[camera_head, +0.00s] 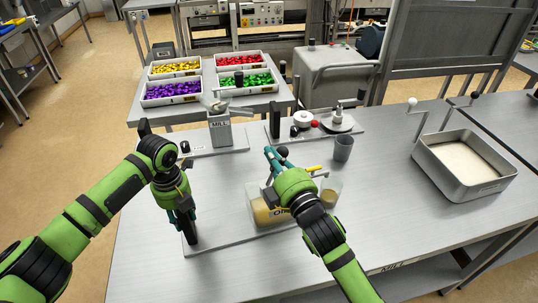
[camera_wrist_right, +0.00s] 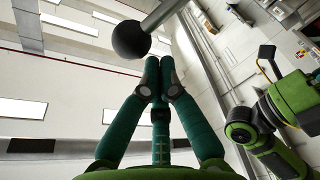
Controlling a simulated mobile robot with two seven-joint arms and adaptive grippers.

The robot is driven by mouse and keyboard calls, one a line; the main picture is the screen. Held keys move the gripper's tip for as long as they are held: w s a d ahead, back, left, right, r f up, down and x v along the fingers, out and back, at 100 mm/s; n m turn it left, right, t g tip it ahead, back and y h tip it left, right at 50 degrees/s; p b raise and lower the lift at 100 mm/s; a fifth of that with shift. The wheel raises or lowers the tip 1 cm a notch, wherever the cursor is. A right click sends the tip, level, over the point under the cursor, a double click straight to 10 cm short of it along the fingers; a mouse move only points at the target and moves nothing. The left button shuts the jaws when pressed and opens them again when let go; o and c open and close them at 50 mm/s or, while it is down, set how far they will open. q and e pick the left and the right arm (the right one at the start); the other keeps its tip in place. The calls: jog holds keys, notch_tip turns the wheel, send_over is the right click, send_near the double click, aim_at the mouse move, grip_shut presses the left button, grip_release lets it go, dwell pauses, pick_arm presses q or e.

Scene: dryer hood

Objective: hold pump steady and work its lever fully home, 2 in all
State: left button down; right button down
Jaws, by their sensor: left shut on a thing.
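The pump (camera_head: 276,211) stands on a grey base plate (camera_head: 222,241) on the bench, with two clear tanks of yellowish liquid, partly hidden by my right arm. My left gripper (camera_head: 188,212) is shut on the upright black post (camera_head: 191,234) at the left of this plate. The pump's lever ends in a black ball knob (camera_head: 283,152), which also shows in the right wrist view (camera_wrist_right: 131,40) on a grey rod. My right gripper (camera_head: 269,153) has its fingertips together beside the knob, not around it; the fingers also show in the right wrist view (camera_wrist_right: 159,66).
A mill (camera_head: 220,132) and another lever device (camera_head: 341,121) stand on plates behind the pump. A grey cup (camera_head: 343,148) stands close to the right of it. A metal tray with cranks (camera_head: 493,187) is at the right. The bench front is clear.

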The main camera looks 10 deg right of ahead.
pick_arm(q)
jog(key=shift+s+f, duration=0.2)
jog(key=shift+f, duration=0.1)
pick_arm(e)
jog(key=shift+f, duration=0.1)
jog(key=shift+d+f+m, duration=0.3)
jog(key=shift+d+m, duration=0.3)
jog(key=shift+d, duration=0.35)
jog(key=s+a+r, duration=0.1)
jog(key=s, duration=0.8)
jog(key=shift+s+a+r, duration=0.2)
jog(key=shift+s+r, duration=0.05)
jog(key=shift+r, duration=0.15)
pick_arm(q)
jog(key=c, duration=0.7)
grip_release()
jog(key=shift+w, duration=0.25)
pick_arm(e)
jog(key=shift+w, duration=0.2)
